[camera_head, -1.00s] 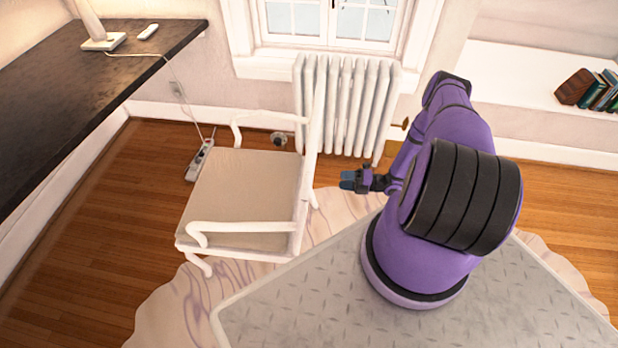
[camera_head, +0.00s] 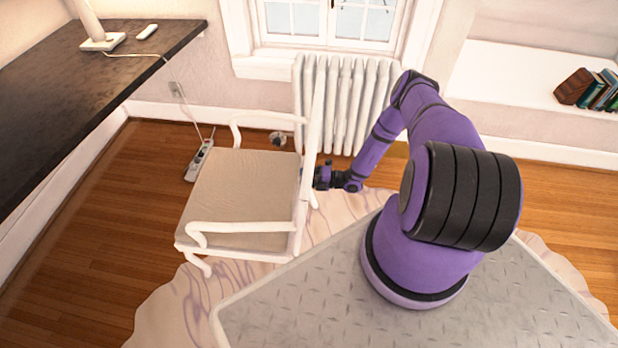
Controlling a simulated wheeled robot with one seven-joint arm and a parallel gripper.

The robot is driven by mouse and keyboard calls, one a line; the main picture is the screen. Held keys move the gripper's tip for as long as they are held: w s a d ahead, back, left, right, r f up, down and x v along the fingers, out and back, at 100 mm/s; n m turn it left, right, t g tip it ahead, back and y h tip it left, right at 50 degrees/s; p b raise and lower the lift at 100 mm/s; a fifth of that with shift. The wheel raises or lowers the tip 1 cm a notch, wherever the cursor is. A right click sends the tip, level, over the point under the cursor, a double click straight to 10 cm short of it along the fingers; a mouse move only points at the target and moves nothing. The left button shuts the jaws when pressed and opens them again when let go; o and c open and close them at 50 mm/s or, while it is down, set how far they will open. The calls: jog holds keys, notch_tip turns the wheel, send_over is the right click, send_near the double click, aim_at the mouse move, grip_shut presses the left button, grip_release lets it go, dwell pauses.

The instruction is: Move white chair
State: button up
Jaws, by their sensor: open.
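The white chair (camera_head: 245,190) has a beige seat, white armrests and a tall white back seen nearly edge-on. It stands left of my purple arm, facing the dark desk on the left. My gripper (camera_head: 321,176) is open at the right side of the chair back, very close to it. I cannot tell whether the fingers touch the chair back or reach around its edge. The fingertips are small and partly hidden in this view.
A white radiator (camera_head: 347,105) stands behind the chair under the window. The dark desk (camera_head: 70,80) runs along the left wall. A power strip (camera_head: 200,160) with a cord lies on the wooden floor. A pale rug (camera_head: 175,310) lies under the chair.

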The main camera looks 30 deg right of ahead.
grip_shut()
dwell(1.4)
